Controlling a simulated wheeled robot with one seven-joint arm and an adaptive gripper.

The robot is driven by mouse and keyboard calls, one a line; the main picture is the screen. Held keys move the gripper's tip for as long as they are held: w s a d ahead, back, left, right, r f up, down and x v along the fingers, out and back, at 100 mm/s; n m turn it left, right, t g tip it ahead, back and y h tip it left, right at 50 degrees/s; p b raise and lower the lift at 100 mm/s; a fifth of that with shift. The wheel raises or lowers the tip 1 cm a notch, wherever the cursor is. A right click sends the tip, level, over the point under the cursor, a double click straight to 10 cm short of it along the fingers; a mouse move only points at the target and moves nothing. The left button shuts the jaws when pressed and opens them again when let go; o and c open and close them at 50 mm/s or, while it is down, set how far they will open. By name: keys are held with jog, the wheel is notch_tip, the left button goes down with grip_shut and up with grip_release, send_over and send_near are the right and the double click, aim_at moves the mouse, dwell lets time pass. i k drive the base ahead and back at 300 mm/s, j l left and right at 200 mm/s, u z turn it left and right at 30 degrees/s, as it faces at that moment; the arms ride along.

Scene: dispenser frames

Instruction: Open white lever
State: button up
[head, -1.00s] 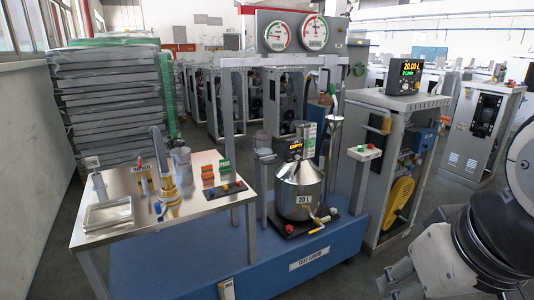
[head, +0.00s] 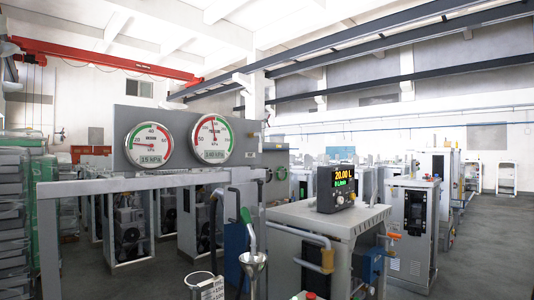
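I cannot make out a white lever in the head view. A grey dispenser cabinet (head: 338,224) stands at the lower middle, with a black display box (head: 335,188) on top reading 20.00 L. A grey pipe (head: 298,231) with a yellow-orange part (head: 327,261) runs along its left side. A nozzle with a green part (head: 245,215) is above a metal funnel (head: 252,260) left of the cabinet. My gripper is not in view.
A grey panel with a left gauge (head: 149,145) and a right gauge (head: 212,139) stands behind a grey frame (head: 130,181). More cabinets stand behind, one with a dark front (head: 418,212) at right. Open grey floor (head: 480,262) lies at the right.

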aim_at(260, 145)
jog(key=i+l+u, duration=0.25)
jog(key=i, duration=0.25)
jog(key=i+l+u, duration=0.25)
jog(key=i, duration=0.3)
